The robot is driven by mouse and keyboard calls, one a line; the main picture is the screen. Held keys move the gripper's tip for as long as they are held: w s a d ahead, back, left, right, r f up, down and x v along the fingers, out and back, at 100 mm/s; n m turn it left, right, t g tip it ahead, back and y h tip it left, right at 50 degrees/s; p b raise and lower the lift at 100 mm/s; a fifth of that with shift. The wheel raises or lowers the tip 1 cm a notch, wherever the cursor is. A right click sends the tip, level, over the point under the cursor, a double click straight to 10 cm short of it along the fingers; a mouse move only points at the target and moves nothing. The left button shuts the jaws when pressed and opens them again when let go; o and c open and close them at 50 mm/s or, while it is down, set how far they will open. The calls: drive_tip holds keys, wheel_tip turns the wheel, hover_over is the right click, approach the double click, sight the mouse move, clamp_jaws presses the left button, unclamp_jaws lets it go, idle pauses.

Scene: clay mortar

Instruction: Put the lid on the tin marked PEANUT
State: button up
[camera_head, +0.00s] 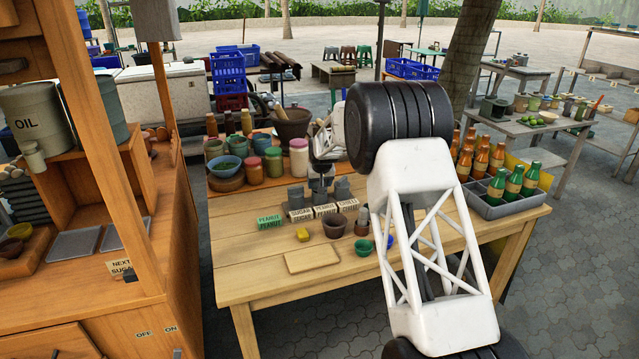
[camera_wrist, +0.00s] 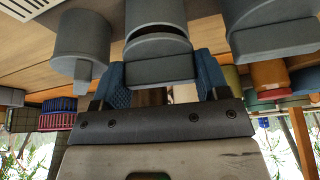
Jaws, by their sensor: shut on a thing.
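Three grey tins stand in a row on the table in the head view: a left tin (camera_head: 296,196), a middle tin (camera_head: 318,187) and a right tin (camera_head: 343,189). Small cards stand before them; the card near the middle tin seems to read PEANUT (camera_head: 325,210). My gripper (camera_head: 319,172) is above the middle tin, pointing down. In the upside-down wrist view its blue fingers (camera_wrist: 162,82) are shut on the blocky handle of a grey lid (camera_wrist: 160,70). A dark gap shows between this lid and the middle tin (camera_wrist: 155,12). Whether they touch is unclear.
Jars (camera_head: 273,162) and a mortar (camera_head: 292,125) stand behind. A crate of green bottles (camera_head: 505,203) is at right.

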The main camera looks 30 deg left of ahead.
drive_tip(key=shift+f, duration=0.35)
idle(1.1)
drive_tip(key=o, duration=1)
drive_tip(key=shift+o, duration=0.2)
drive_tip(key=shift+r, duration=0.15)
drive_tip(key=shift+r, duration=3.3)
drive_tip(key=shift+r, duration=0.15)
drive_tip(key=shift+r, duration=2.35)
drive_tip(key=shift+c, duration=0.2)
drive_tip(key=c, duration=1.7)
